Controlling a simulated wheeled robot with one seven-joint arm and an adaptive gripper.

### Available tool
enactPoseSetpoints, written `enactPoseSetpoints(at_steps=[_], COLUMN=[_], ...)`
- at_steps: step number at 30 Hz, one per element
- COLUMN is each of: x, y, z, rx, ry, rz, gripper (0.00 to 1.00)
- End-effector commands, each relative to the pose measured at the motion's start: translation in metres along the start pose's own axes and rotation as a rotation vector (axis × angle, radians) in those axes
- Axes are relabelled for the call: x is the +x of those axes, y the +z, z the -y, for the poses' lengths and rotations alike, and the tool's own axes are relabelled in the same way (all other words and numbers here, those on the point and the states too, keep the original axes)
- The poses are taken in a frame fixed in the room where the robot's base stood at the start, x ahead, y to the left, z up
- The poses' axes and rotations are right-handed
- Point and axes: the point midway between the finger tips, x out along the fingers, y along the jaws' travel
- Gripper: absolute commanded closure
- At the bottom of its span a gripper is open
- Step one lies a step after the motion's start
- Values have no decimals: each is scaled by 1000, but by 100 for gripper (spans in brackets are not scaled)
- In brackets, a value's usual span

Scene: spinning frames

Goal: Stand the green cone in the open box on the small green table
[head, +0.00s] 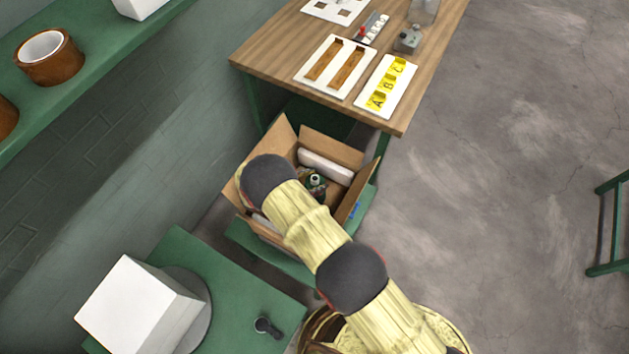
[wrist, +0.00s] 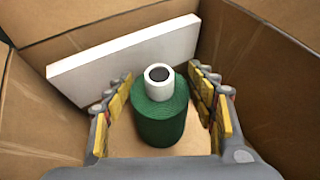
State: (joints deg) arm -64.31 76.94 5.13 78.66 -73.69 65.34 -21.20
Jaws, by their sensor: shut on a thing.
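The open cardboard box (head: 357,190) stands on the small green table (head: 284,262), its flaps spread. The green cone (wrist: 162,118) is inside the box in the wrist view, upright, with a white tube top and dark hole. It also shows small in the head view (head: 316,181), partly hidden by my arm. My gripper (wrist: 163,86) reaches down into the box, with yellow-padded fingers on both sides of the cone, shut on it. The cone's base is over the box floor; whether it touches the floor is hard to tell.
A white slab (wrist: 125,58) leans along the box wall behind the cone. A wooden workbench (head: 270,55) with trays stands beyond the box. A green table with a white block (head: 140,305) is at lower left. Open floor lies to the right.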

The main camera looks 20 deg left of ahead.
Motion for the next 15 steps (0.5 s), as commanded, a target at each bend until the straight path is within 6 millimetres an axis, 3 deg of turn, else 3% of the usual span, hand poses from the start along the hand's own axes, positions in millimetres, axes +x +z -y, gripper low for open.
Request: enactPoseSetpoints(at_steps=[9,10,15], x=[0,0,0], y=[-1,-1,0], z=[-2,-1,-1], rx=[3,2,1], ry=[2,1,1], rz=[0,-1,-1], gripper=[100,42,33])
